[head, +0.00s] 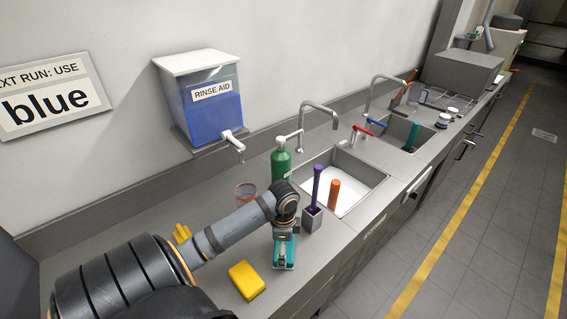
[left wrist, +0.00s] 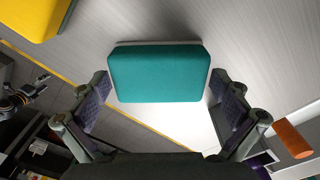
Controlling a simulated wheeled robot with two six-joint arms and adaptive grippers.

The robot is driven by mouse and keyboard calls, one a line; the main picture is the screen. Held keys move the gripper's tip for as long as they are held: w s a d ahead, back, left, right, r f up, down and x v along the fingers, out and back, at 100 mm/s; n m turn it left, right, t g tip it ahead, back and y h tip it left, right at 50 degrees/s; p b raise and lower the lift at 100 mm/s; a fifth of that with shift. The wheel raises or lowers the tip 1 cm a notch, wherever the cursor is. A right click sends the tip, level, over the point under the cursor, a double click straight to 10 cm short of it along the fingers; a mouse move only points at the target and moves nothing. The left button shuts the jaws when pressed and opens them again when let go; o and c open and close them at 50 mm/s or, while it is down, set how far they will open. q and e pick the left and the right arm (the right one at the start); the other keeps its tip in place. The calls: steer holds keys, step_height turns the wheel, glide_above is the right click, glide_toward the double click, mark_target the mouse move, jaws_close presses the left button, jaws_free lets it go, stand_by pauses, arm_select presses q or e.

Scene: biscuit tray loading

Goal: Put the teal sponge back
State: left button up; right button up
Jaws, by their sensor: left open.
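The teal sponge (head: 284,262) lies on the steel counter, directly beneath my left gripper, which partly covers it in the head view. In the left wrist view the sponge (left wrist: 158,72) shows as a whole teal block ahead of the fingers. My left gripper (left wrist: 162,103) is open, with one finger toward each side of the sponge. I see no clear contact between fingers and sponge. In the head view the gripper (head: 286,238) points down. A dark jointed arm end (left wrist: 20,100), likely my right, shows at the left edge of the wrist view; its jaws are unclear.
A yellow sponge (head: 246,280) lies to the left. A grey holder (head: 312,218) with a purple-handled tool stands close on the right, before the sink with an orange cylinder (head: 334,193). The counter's front edge is near.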

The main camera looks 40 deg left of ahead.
arm_select(q)
step_height(320, 180, up, 12)
steer(key=shift+r, duration=0.15)
stand_by(0.7)
